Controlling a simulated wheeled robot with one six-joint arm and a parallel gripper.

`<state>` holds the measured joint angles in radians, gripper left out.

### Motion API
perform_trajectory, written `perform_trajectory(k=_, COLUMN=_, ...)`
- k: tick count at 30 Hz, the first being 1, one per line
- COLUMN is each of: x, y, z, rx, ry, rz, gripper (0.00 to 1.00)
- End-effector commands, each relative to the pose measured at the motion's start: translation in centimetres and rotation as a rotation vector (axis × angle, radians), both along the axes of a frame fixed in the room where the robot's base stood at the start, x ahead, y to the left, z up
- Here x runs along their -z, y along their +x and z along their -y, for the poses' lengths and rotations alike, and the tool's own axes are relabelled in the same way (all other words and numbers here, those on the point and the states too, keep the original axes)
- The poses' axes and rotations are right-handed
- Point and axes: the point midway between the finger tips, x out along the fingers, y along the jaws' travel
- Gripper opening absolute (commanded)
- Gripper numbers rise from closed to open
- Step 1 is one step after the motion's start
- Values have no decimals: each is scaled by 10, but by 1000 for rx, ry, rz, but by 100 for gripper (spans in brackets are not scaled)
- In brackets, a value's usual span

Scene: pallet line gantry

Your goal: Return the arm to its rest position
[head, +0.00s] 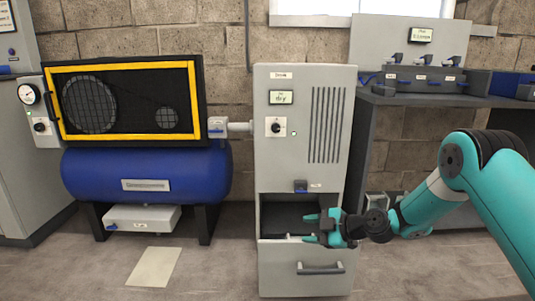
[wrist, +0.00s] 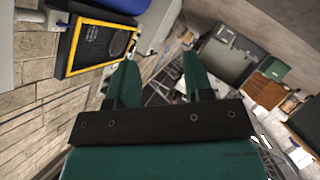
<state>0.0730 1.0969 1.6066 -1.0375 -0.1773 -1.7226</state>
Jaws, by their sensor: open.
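My gripper (head: 312,227) is at the end of my teal arm in the head view, with its two fingers pointing left. It is in front of the dark opening low in the grey dryer cabinet, just above its drawer (head: 305,268). The wrist view shows both fingers (wrist: 158,85) apart with nothing between them. The arm (head: 425,205) reaches in from the right side. I cannot tell whether the gripper touches the cabinet.
The grey cabinet (head: 285,160) has a display, a dial and a drawer handle. A blue compressor tank (head: 110,172) with a yellow-framed guard stands to the left. A dark bench (head: 440,99) with a manifold stands to the right. A pale sheet (head: 154,267) lies on the floor.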

Motion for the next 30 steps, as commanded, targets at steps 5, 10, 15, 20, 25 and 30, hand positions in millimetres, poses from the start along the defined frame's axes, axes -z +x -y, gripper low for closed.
perform_trajectory(k=5, x=-83, y=-59, z=-27, rx=7, ry=-50, rz=-318, gripper=47)
perform_trajectory(k=10, x=-139, y=-138, z=-35, rx=111, ry=-129, rz=-618, gripper=47)
perform_trajectory(k=15, x=-176, y=-228, z=-24, rx=299, ry=-211, rz=-885, gripper=47)
perform_trajectory(k=20, x=-189, y=-297, z=-5, rx=492, ry=-261, rz=-1057, gripper=47)
perform_trajectory(k=25, x=-192, y=-353, z=16, rx=674, ry=-287, rz=-1178, gripper=47)
perform_trajectory(k=30, x=-207, y=-389, z=31, rx=818, ry=-296, rz=-1255, gripper=47)
